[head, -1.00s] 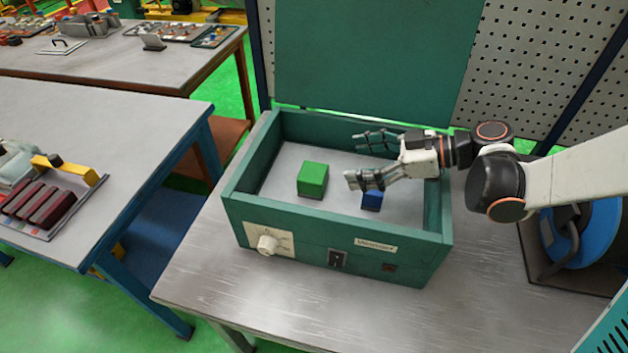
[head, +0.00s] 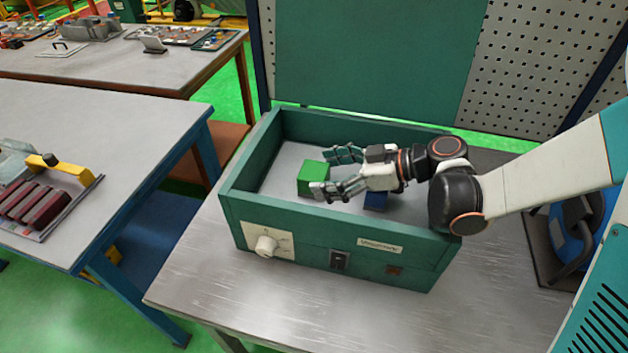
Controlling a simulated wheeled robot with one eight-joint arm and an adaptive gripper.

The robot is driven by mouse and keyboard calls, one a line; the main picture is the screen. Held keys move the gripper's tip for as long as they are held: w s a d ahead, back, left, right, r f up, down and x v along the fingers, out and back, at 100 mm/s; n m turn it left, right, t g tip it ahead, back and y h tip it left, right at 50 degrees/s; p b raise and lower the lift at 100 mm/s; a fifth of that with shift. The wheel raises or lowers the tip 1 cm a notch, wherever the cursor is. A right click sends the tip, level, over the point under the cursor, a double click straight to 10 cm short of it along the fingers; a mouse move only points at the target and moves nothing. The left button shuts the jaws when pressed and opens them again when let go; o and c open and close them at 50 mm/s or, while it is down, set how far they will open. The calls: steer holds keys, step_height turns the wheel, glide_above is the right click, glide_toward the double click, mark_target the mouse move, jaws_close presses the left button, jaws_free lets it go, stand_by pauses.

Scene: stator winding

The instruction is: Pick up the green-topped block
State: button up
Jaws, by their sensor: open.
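The green-topped block (head: 312,174) sits on the grey floor of the open green box (head: 300,222), left of the box's middle. My gripper (head: 328,172) is inside the box area, reaching in from the right with its fingers pointing left. It is open. One finger is on the far side and one on the near side, with the tips at the block's right part. The near fingertip hides the block's lower right corner. I cannot tell whether the fingers touch the block.
A white knob (head: 266,246) is on the box front. The metal table (head: 280,300) is clear in front.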

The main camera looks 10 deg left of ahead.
steer(key=c, duration=1.4)
steer(key=shift+r, duration=0.1)
